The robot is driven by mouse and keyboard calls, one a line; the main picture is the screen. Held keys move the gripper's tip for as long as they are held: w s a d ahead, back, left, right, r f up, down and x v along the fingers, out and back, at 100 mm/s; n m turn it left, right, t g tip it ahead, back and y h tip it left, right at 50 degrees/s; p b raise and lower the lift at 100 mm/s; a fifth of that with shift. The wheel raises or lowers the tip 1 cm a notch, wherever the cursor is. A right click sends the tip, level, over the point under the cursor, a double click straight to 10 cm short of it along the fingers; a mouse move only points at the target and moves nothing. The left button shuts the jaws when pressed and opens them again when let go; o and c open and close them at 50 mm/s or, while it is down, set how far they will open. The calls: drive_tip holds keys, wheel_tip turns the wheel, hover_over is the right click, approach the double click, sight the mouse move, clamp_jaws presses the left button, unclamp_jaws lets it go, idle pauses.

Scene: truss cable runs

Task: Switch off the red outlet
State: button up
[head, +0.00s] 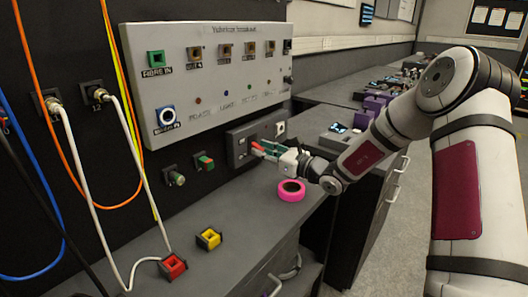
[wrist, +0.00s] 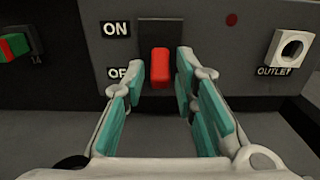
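A red switch lever (wrist: 160,67) sticks out of a dark slot on a grey switch panel (wrist: 225,50). The panel also shows in the head view (head: 237,147). The lever is at the slot's lower part, level with the partly hidden OFF label (wrist: 118,73); the ON label (wrist: 117,29) is above. My gripper (wrist: 160,80) is open, its teal-padded fingers on either side of the lever with gaps visible. In the head view my gripper (head: 268,150) is right at the panel. A white socket marked OUTLET (wrist: 291,48) and a small red dot (wrist: 232,19) are to the right.
A pink tape roll (head: 291,190) lies on the bench below my gripper. A red square block (head: 173,266) and a yellow one (head: 208,238) stand nearer. A large connector panel (head: 210,75) hangs above. White cables (head: 85,190) hang at left.

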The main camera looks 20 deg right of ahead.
clamp_jaws()
drive_tip(key=shift+w+f+t+y+b, duration=0.15)
drive_tip(key=shift+f+t+y+b, duration=0.5)
drive_tip(key=shift+t+b, duration=0.45)
drive_tip(key=shift+r, duration=0.15)
drive_tip(key=shift+o, duration=2.4)
unclamp_jaws()
